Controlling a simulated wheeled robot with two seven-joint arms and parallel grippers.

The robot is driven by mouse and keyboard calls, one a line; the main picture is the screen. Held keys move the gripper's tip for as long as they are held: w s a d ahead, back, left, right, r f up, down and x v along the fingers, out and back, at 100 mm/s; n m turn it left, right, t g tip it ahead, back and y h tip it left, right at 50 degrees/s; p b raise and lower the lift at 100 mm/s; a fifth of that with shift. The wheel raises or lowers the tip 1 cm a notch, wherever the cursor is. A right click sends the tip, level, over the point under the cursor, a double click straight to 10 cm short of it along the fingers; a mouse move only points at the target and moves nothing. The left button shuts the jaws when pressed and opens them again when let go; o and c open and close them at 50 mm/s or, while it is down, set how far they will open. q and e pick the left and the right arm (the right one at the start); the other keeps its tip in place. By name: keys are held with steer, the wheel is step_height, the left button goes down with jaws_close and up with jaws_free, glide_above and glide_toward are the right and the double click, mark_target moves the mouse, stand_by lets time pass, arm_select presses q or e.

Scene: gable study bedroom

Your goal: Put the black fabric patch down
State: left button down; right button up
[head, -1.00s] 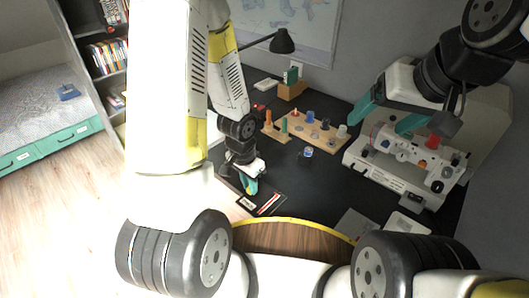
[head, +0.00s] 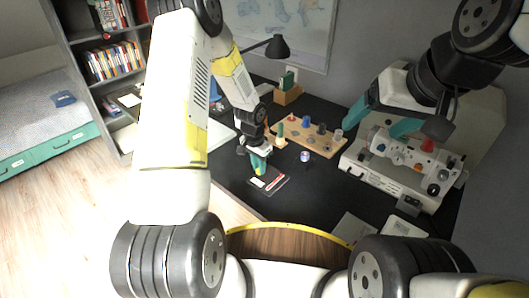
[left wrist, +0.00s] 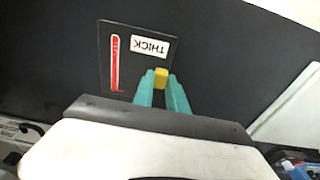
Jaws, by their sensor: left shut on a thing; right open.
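The black fabric patch (head: 279,185) is a dark square with a white label and a red-and-white strip. It is over the black desk, near its front edge. In the left wrist view the patch (left wrist: 107,55) shows the label "THICK" and a small yellow block (left wrist: 161,78) at its edge. My left gripper (head: 259,172) points down at the patch, its teal fingers (left wrist: 162,88) closed around the yellow block. I cannot tell whether the patch touches the desk. My right gripper (head: 373,130) is open and empty above the white machine at the right.
A white machine (head: 385,178) with knobs stands at the desk's right. A wooden board (head: 325,143) with several coloured pegs and a small jar (head: 305,156) lie behind the patch. A black lamp (head: 277,47) stands behind. The black desk (head: 318,190) is bare right of the patch.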

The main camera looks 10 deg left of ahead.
arm_select(q)
steer(key=shift+f, duration=0.5)
steer(key=shift+f, duration=0.15)
steer(key=c, duration=1.3)
jaws_free()
steer(key=shift+c, duration=0.2)
